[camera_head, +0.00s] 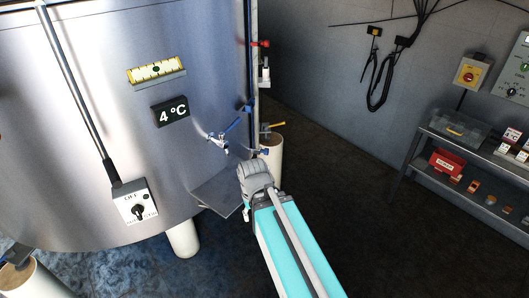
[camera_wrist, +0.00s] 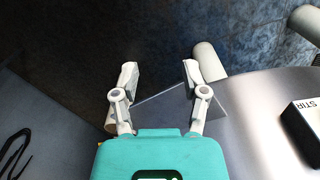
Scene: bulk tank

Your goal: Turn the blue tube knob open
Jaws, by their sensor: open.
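Blue knobs show at the tank's right edge in the head view: a small blue knob (camera_head: 262,151) low beside the vertical tube, and another blue piece (camera_head: 249,106) higher up. A metal tap (camera_head: 218,142) with a blue lever (camera_head: 232,125) is on the tank's front, to their left. My gripper shows in the wrist view (camera_wrist: 160,74), its two fingers spread apart with nothing held. In the head view my wrist is just below the low blue knob, and my fingers are hidden. No blue knob shows in the wrist view.
The steel tank (camera_head: 90,90) fills the left. A grey plate (camera_head: 220,190) juts out under the tap; it also shows between and beyond my fingers in the wrist view (camera_wrist: 175,108). A yellow handle (camera_head: 273,125) and a red knob (camera_head: 261,43) are close by. A shelf (camera_head: 410,165) is far right.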

